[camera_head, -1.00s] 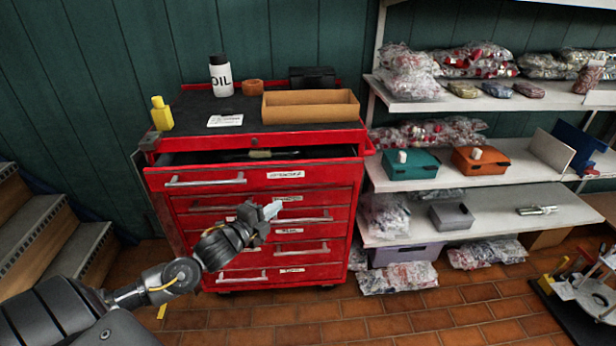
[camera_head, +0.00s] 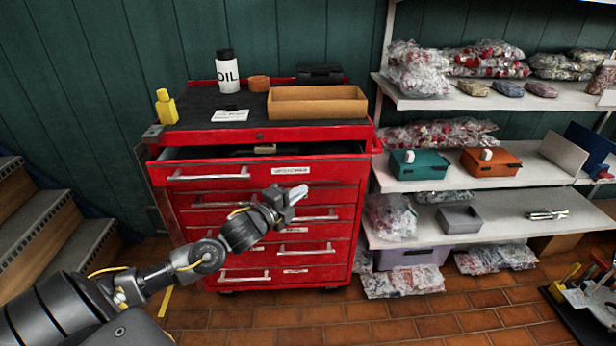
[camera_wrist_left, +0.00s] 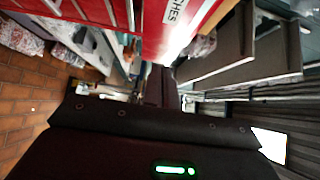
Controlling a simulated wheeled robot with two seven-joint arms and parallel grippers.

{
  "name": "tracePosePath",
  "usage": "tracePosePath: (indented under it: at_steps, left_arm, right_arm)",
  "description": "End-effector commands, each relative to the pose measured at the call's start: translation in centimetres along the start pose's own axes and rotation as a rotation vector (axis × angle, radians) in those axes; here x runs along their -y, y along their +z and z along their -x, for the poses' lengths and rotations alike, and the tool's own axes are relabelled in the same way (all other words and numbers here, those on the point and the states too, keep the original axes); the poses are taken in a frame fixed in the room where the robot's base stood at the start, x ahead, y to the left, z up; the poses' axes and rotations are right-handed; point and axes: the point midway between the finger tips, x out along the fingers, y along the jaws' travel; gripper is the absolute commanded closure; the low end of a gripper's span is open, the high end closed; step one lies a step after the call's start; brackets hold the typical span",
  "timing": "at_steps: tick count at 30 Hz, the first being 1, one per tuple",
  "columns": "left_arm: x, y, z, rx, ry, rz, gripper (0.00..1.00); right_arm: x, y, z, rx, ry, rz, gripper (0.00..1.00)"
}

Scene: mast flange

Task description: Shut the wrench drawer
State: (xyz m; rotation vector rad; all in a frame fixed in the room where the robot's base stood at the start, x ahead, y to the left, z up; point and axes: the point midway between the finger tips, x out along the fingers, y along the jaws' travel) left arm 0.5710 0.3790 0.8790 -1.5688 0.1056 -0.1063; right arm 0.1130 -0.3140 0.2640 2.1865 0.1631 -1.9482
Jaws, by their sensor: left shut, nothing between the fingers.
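The top drawer (camera_head: 200,176) of the red tool cabinet stands partly open, with a dark gap above its front and a tan-handled tool (camera_head: 262,148) visible inside. Its white label (camera_head: 291,170) is too small to read in the head view. In the left wrist view a label ending in "CHES" (camera_wrist_left: 174,12) shows on a red front. My left gripper (camera_head: 300,192) is shut and empty, just in front of the drawer front below the label. I cannot tell whether it touches. My right gripper is out of view.
Several closed drawers (camera_head: 235,274) with bar handles lie below. On the cabinet top stand an oil bottle (camera_head: 228,70), a yellow bottle (camera_head: 166,106) and a cardboard tray (camera_head: 318,102). White shelves (camera_head: 460,228) stand at right, steps (camera_head: 50,225) at left.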

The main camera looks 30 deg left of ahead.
Motion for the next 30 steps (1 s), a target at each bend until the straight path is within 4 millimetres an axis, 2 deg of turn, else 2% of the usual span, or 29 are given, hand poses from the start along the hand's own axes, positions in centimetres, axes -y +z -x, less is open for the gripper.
tracePosePath:
  at_steps: [1,6,12,18,30]
  left_arm:
    - [0.3,0.0,-1.2,0.002,-0.003,0.002,1.00]
    - [0.2,0.0,-4.5,0.000,-0.003,0.001,1.00]
    - [0.1,2.0,-6.3,0.001,0.001,-0.001,1.00]
    - [0.0,2.8,-7.0,0.000,0.001,0.000,1.00]
    - [-0.1,3.3,-7.0,0.005,0.001,-0.001,1.00]
  right_arm:
    - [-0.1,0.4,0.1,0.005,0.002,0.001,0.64]
    - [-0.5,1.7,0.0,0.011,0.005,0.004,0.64]
    - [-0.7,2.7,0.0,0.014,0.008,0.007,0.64]
    - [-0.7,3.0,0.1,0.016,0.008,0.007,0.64]
    - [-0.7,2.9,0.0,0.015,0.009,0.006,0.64]
